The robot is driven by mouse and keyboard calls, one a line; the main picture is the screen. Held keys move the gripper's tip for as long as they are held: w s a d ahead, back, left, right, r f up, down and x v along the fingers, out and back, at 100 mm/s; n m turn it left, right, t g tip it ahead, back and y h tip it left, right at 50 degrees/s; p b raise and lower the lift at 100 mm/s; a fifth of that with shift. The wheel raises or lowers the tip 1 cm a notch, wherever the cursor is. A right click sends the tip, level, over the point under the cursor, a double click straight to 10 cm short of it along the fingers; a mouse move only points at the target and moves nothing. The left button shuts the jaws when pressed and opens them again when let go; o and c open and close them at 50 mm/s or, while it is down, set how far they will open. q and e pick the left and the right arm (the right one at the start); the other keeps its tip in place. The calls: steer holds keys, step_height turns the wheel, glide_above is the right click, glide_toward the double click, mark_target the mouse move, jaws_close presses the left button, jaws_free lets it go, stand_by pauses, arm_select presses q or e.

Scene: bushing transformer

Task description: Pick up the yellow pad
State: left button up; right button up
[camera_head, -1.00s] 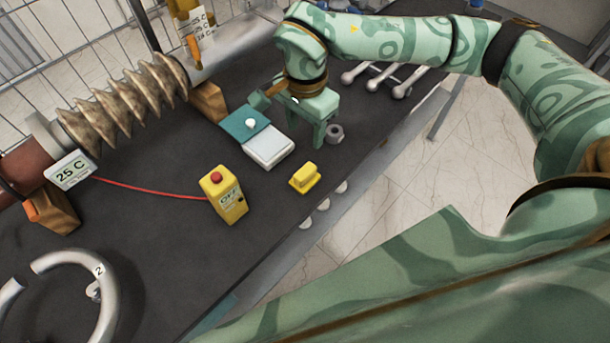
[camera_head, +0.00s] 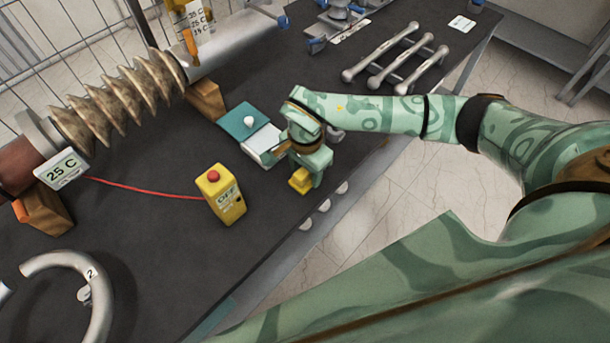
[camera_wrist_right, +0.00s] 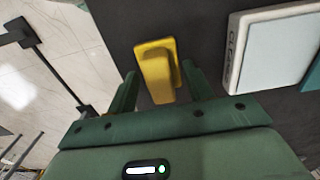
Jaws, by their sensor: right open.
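The yellow pad (camera_head: 300,181) is a small yellow block with a raised grip, lying on the dark table near its front edge. In the right wrist view the yellow pad (camera_wrist_right: 156,70) sits ahead of and between the two fingers. My right gripper (camera_head: 307,180) is over the pad and hides part of it. In the right wrist view my right gripper (camera_wrist_right: 160,82) is open, with a finger on each side of the pad's near end. I cannot tell whether either finger touches it. My left gripper is not in view.
A white-topped box (camera_head: 263,144) and a teal box (camera_head: 243,121) lie just left of the gripper. A yellow OFF button box (camera_head: 228,201) stands further left. A ribbed insulator (camera_head: 118,98) lies at the back left. Metal bars (camera_head: 385,58) lie at the back right.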

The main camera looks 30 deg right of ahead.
steer(key=c, duration=1.1)
